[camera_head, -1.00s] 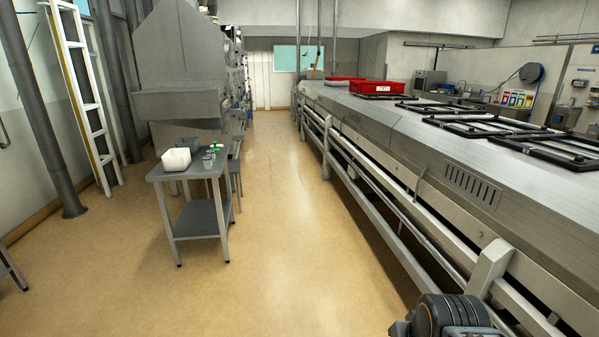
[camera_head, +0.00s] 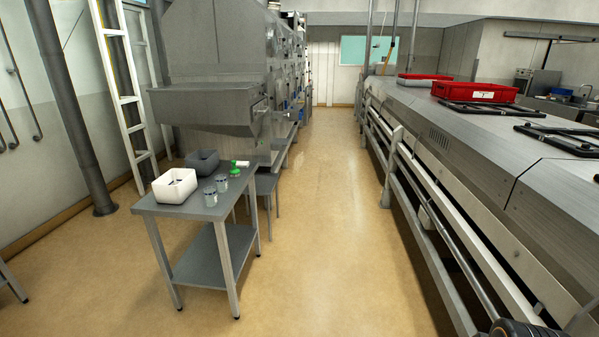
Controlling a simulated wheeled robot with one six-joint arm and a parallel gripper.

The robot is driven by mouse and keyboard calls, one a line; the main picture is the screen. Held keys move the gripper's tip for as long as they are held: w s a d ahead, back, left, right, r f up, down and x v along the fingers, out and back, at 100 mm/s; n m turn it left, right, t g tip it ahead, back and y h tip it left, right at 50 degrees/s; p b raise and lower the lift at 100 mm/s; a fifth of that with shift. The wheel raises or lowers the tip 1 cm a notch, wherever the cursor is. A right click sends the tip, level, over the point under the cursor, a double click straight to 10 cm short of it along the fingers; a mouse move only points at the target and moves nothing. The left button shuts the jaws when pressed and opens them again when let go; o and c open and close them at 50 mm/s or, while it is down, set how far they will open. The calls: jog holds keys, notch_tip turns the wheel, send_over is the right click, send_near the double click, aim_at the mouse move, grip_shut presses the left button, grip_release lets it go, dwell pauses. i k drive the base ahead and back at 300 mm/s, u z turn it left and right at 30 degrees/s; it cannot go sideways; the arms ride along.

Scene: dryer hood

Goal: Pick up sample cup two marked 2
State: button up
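Two small grey cups stand on a grey metal side table (camera_head: 165,208) at the left. One cup (camera_head: 210,197) is at the table's front edge area, and the other cup (camera_head: 221,183) is just behind it to the right. Their markings are too small to read, so I cannot tell which is marked 2. A dark part of my arm (camera_head: 518,329) shows at the bottom right edge. My gripper's fingers are not visible, and the cups stand free on the table.
A white bin (camera_head: 175,187), a grey bin (camera_head: 203,162) and a green-topped item (camera_head: 234,168) share the table. A metal hood (camera_head: 208,105) overhangs behind it. A long steel machine (camera_head: 450,130) lines the right. The tan floor (camera_head: 320,230) between is clear.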

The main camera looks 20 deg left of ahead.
aim_at(221, 180)
jog(key=i, duration=2.2)
jog(key=u, duration=2.5)
